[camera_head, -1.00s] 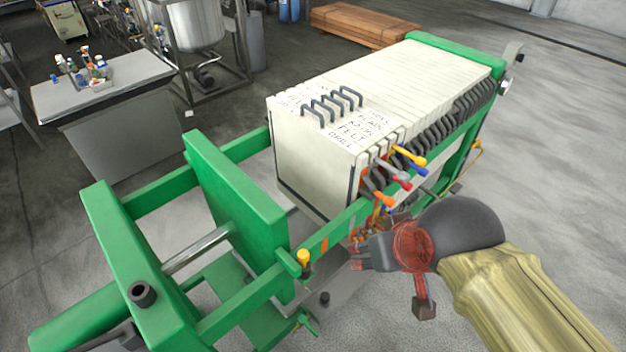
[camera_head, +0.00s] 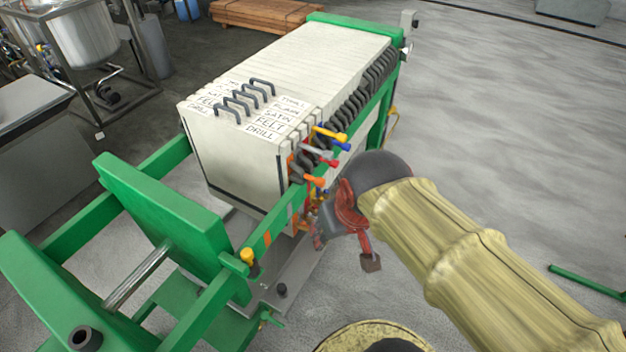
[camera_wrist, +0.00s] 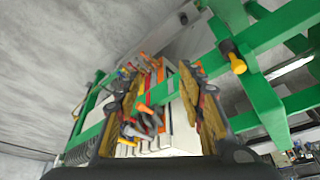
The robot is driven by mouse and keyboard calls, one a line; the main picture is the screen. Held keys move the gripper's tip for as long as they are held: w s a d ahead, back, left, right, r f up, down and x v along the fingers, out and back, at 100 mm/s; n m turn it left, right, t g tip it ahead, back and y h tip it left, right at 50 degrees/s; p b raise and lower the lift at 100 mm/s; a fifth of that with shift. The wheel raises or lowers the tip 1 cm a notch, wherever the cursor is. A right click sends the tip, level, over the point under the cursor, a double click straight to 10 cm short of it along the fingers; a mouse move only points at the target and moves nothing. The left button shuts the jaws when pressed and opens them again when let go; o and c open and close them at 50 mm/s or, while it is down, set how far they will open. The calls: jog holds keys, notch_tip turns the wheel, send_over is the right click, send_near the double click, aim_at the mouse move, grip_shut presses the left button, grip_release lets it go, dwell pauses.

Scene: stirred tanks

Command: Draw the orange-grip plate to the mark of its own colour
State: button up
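The orange grip (camera_head: 315,181) sticks out from the side of the front plate (camera_head: 240,170) of a white plate stack. This plate's top reads DRILL. An orange mark (camera_head: 267,239) is on the green side rail, in front of the stack. My gripper (camera_head: 319,230) is outside the rail, just below the orange grip and apart from it in the picture. In the wrist view my gripper (camera_wrist: 163,82) shows its two fingers spread, with plate edges and coloured grips beyond and between them. I cannot tell whether a finger touches anything.
Yellow, blue, red and grey grips (camera_head: 330,134) crowd close behind the orange one. The green rail (camera_head: 225,285) runs beside my gripper and carries a yellow knob (camera_head: 247,256). A green pressing plate (camera_head: 160,215) stands in front, with a gap before the stack. Floor at right is mostly clear.

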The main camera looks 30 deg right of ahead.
jog(key=d+f+m+g, duration=0.3)
jog(key=d+f, duration=0.1)
jog(key=f, duration=0.2)
jog(key=m+t+y+p, duration=0.3)
jog(key=m+t+y, duration=0.9)
jog(key=m, duration=1.5)
send_near(324, 184)
jog(key=w+a+t+h, duration=0.2)
jog(key=a, duration=0.1)
jog(key=shift+b+x, duration=1.15)
jog(key=shift+x, duration=2.6)
jog(key=shift+f, duration=0.15)
jog(key=shift+c, duration=1.3)
jog(key=c, duration=0.7)
